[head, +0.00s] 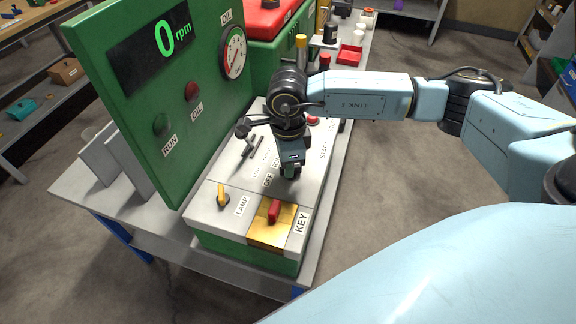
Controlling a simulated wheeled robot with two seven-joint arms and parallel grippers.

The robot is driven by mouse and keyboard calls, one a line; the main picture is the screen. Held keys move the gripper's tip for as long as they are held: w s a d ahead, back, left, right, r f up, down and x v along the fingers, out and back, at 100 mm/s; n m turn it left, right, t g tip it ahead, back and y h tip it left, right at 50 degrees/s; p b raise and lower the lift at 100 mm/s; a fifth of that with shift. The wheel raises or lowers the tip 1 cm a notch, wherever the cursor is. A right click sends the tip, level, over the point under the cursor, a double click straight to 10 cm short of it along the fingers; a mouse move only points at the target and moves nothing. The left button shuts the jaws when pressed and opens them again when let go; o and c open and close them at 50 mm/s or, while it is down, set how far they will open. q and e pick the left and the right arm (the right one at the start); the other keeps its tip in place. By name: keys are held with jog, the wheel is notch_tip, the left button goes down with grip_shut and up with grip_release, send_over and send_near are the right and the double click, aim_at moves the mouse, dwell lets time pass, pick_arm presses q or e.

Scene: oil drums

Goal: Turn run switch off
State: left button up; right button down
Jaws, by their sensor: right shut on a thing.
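A control panel (205,208) with a light grey sloped top stands on a green base. The labels OFF and, partly covered, another one sit beside my right gripper (290,173). The gripper points down at the panel and is shut on the run switch, which is mostly hidden behind the fingers, so its position cannot be read. The display (160,45) on the green upright board reads 0 rpm. The RUN lamp (161,125) looks dull green and the OIL lamp (192,91) dull red. My left gripper is not in view.
A yellow lamp switch (222,196) and a red key (274,211) on a yellow plate are at the near end. A lever (254,146) lies left of my gripper and a red button (313,121) beyond it. An oil gauge (233,52) is on the board.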

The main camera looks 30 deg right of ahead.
jog(key=shift+r+n, duration=0.1)
jog(key=shift+n, duration=0.2)
jog(key=c, duration=1.5)
grip_release()
notch_tip(320, 180, up, 13)
jog(key=shift+r, duration=0.15)
